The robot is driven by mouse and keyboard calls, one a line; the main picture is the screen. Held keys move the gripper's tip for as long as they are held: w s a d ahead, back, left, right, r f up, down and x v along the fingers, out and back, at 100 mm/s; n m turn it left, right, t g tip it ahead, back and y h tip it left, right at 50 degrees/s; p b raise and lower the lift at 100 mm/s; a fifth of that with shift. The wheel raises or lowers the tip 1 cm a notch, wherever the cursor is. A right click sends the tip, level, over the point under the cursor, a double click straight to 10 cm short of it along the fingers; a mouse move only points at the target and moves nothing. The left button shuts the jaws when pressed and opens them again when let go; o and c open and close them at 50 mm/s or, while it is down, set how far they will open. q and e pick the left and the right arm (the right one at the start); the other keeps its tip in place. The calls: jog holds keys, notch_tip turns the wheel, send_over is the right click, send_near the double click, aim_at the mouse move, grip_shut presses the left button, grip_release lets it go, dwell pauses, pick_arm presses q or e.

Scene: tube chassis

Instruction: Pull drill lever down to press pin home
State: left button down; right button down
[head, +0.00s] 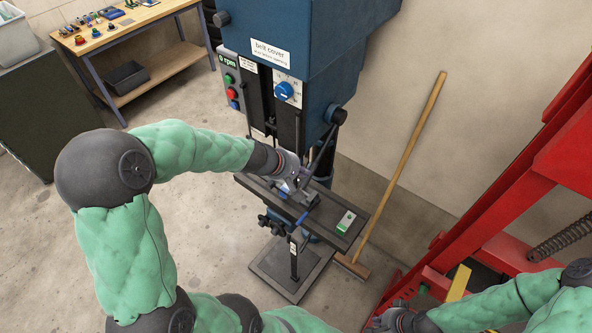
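I cannot make out the pin.
The drill table (262,190) carries a green-and-white box (346,222) and a small blue part (302,217). A broom (402,160) leans on the wall behind. A red frame (520,190) stands at the right. A workbench (125,30) is at the back left. Floor left of the press is clear.

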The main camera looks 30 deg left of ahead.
pick_arm(q)
jog(key=shift+w+f, duration=0.1)
jog(key=shift+f, duration=0.05)
dwell(0.3)
jog(key=shift+w+d+f+b, duration=0.25)
jog(key=shift+f+b, duration=0.25)
jog(key=shift+b, duration=0.6)
jog(key=shift+r, duration=0.1)
